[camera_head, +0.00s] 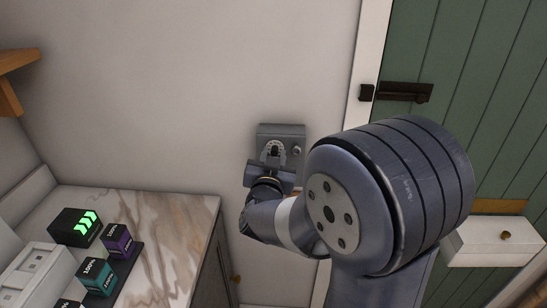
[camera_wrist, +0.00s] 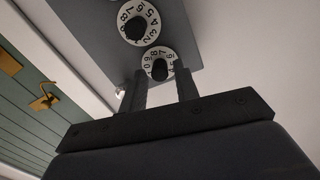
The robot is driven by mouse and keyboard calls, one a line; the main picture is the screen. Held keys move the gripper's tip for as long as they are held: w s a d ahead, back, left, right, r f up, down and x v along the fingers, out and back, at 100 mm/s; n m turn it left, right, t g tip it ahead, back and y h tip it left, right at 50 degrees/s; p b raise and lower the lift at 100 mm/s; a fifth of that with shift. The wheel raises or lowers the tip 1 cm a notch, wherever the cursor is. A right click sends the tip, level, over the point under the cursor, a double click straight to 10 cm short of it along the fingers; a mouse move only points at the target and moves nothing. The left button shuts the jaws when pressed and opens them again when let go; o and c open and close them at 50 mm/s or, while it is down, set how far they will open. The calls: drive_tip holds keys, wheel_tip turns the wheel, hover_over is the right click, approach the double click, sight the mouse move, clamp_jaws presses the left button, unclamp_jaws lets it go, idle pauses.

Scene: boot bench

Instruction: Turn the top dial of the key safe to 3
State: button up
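The grey key safe (camera_head: 286,130) is fixed to the wall, with my gripper (camera_head: 272,163) in front of it. In the wrist view, which seems turned over, the safe (camera_wrist: 95,30) shows two white numbered dials with black knobs. The dial nearer my fingers (camera_wrist: 148,55), apparently the top one, also shows in the head view (camera_head: 274,146). The other dial (camera_wrist: 132,9) is beyond it. My gripper (camera_wrist: 160,72) is open, with a finger on either side of the near dial's knob. Contact and the dial's setting cannot be made out.
A small round knob (camera_head: 297,151) sits on the safe's right side. A green door (camera_head: 430,50) with a dark latch (camera_head: 405,92) is at right. A marble-topped counter (camera_head: 170,215) with several small boxes stands at lower left. The wall left of the safe is clear.

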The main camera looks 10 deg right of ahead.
drive_tip(key=shift+o, duration=0.8)
drive_tip(key=b+v, duration=0.1)
drive_tip(key=v, duration=0.9)
drive_tip(key=shift+s+b, duration=0.3)
drive_tip(key=shift+s, duration=0.1)
drive_tip(key=shift+w+a, duration=0.1)
drive_tip(key=shift+a, duration=0.05)
drive_tip(key=p+x, duration=0.1)
drive_tip(key=x, duration=0.9)
drive_tip(key=shift+w+d+p, duration=0.2)
drive_tip(key=shift+w+p, duration=0.05)
drive_tip(key=shift+p, duration=0.15)
drive_tip(key=shift+w+r, duration=0.1)
drive_tip(key=shift+w, duration=0.05)
drive_tip(key=shift+p, duration=0.5)
drive_tip(key=shift+f+b, duration=0.2)
drive_tip(key=shift+b, duration=0.3)
